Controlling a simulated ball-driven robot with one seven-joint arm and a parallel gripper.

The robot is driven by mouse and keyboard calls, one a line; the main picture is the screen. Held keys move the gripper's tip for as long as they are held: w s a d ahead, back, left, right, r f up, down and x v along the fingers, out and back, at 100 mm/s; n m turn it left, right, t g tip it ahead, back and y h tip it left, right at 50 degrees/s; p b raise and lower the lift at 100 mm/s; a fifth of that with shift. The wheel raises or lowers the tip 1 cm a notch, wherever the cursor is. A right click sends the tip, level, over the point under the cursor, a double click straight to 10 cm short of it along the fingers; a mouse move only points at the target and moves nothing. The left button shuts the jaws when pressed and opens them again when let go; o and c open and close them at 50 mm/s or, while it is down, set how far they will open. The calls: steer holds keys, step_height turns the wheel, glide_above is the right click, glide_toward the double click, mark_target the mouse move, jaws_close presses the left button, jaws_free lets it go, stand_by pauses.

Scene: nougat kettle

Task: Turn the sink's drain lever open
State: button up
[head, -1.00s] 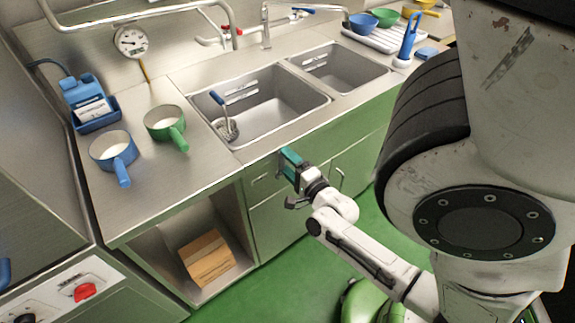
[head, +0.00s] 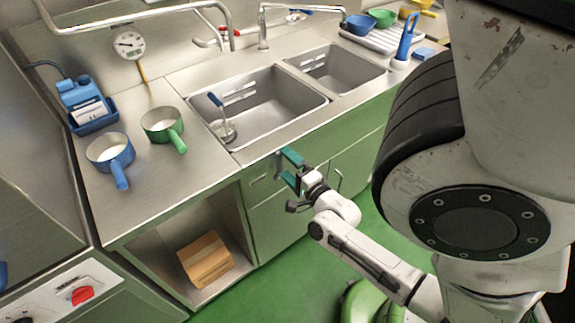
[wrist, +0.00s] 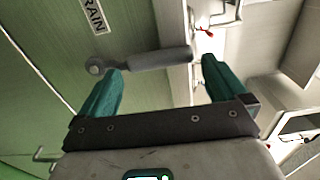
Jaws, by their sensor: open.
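The drain lever is a grey bar (wrist: 150,60) on the green cabinet front, beside a label reading DRAIN (wrist: 93,14) in the wrist view. Its round pivot is at the left end and the bar lies roughly sideways in that picture. In the head view the lever (head: 278,166) is small, just below the counter edge. My gripper (head: 286,163) is open, with teal fingers apart close to the lever. In the wrist view my gripper (wrist: 163,70) has the bar across its opening near the fingertips; I cannot tell whether they touch. The sink (head: 268,124) is above.
A blue pot (head: 108,150) and a green pot (head: 160,122) stand on the counter left of the sink. A drying rack (head: 378,38) with bowls is at the back right. The green floor before the cabinets shows clear.

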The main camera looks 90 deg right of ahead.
steer(key=b+v, duration=0.1)
steer(key=v, duration=0.9)
steer(key=shift+b, duration=0.4)
steer(key=shift+d, duration=0.1)
steer(key=w+a+f+n+y, duration=0.3)
steer(key=w+a+n+y, duration=0.2)
steer(key=w+n, duration=0.25)
steer(key=w+a+f+n+y, duration=0.3)
steer(key=w+a+n+y, duration=0.3)
steer(key=w, duration=0.3)
steer(key=s+a+n+g+y, duration=0.2)
steer(key=s+a+n+g, duration=0.1)
steer(key=a+n+g, duration=0.7)
steer(key=n, duration=0.4)
steer(key=shift+a+r+g+y, duration=0.15)
steer(key=shift+a+g+y, duration=0.05)
steer(key=shift+g+y, duration=0.1)
